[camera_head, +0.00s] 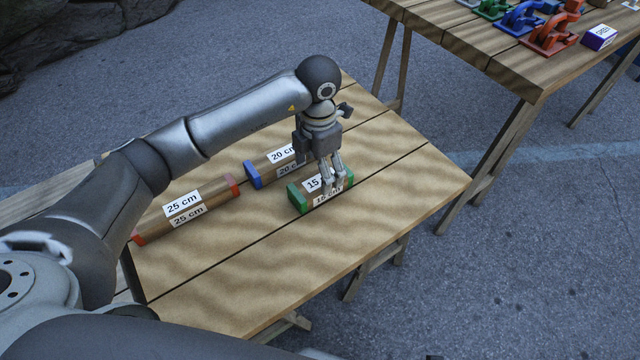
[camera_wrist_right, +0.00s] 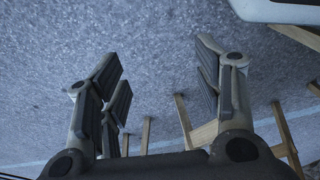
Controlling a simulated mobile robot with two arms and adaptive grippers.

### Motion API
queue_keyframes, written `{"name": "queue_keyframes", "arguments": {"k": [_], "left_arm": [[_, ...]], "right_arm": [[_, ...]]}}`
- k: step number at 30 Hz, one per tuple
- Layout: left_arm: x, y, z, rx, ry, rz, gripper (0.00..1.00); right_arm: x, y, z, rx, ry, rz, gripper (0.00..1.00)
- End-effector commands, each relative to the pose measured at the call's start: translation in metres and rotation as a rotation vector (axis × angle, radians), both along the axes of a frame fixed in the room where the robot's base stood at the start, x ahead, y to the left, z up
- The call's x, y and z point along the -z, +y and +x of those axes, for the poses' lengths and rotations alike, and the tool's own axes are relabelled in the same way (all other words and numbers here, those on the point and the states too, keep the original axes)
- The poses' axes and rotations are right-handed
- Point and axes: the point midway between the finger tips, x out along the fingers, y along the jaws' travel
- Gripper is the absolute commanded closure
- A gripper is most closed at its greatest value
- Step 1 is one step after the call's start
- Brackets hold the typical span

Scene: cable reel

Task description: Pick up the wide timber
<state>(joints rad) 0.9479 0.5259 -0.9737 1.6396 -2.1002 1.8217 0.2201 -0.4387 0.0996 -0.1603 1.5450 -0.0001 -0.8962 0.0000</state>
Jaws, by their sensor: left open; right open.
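Three labelled timbers lie on the wooden table (camera_head: 380,205). The timber with green ends (camera_head: 297,199), marked 15 cm, is nearest the table's right part. The timber with blue ends (camera_head: 252,174), marked 20 cm, lies behind it. The timber with red ends (camera_head: 217,189), marked 25 cm, is the longest and lies to the left. My left gripper (camera_head: 333,183) points down at the green-ended timber, its open fingers covering part of its labels. Whether the fingers touch it, I cannot tell. My right gripper (camera_wrist_right: 165,105) is open and empty in the right wrist view, above paved ground.
A second wooden table (camera_head: 500,60) at the upper right carries green, blue and orange clamp-like items and a small purple-and-white box (camera_head: 599,38). The near and right parts of the timber table are bare. Rocks (camera_head: 40,40) stand at the upper left.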

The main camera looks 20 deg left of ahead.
Motion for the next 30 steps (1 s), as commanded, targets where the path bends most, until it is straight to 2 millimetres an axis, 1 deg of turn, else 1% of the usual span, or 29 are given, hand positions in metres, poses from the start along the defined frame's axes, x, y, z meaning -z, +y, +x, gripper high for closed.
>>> {"name": "queue_keyframes", "arguments": {"k": [5,10,13,18,20,30], "left_arm": [[0.019,-0.004,-0.002,0.001,0.004,-0.001,0.21],[0.045,-0.005,-0.002,0.0,0.004,-0.001,0.21],[0.05,-0.005,-0.001,0.001,0.001,-0.001,0.21],[0.05,-0.005,-0.001,0.001,0.0,0.0,0.21],[0.05,-0.005,-0.001,0.001,0.0,0.0,0.28],[0.05,-0.005,-0.001,0.0,0.0,0.0,0.72]], "right_arm": [[-0.003,0.0,0.002,0.0,-0.002,-0.001,0.4],[-0.009,0.001,0.005,0.001,-0.005,0.0,0.4],[-0.013,0.001,0.007,0.002,-0.007,0.001,0.4],[-0.016,0.002,0.009,0.002,-0.011,0.001,0.4],[-0.016,0.002,0.008,0.002,-0.011,0.001,0.4],[-0.012,0.001,0.005,0.002,-0.002,0.0,0.4]]}}
